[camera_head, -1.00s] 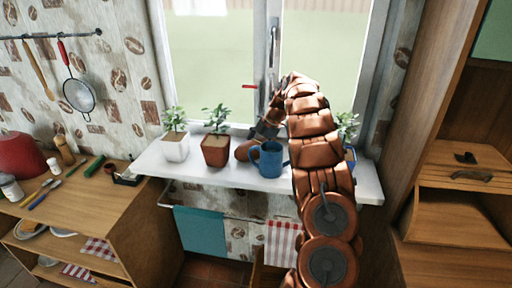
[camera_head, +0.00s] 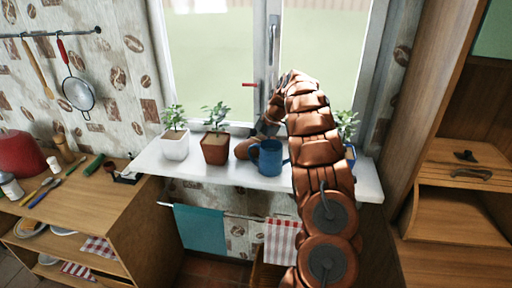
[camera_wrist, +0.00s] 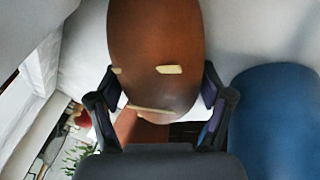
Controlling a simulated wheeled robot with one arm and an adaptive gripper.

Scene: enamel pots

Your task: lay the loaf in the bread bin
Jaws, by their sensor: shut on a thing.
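The brown loaf (camera_wrist: 155,45) fills the upper middle of the wrist view, with pale score marks on its crust. My gripper (camera_wrist: 160,88) has a finger on each side of the loaf's near end and is shut on it. In the head view the loaf (camera_head: 242,149) shows at the windowsill, partly behind the blue mug, and my gripper (camera_head: 264,129) is partly hidden by my arm. I cannot tell whether the loaf touches the sill. An open-fronted wooden box (camera_head: 462,217) at the right, with a dark handle on top, looks like the bread bin.
Potted plants in a white pot (camera_head: 175,147) and a brown pot (camera_head: 215,150) stand left on the sill (camera_head: 190,172). Another plant (camera_head: 346,124) is behind my arm.

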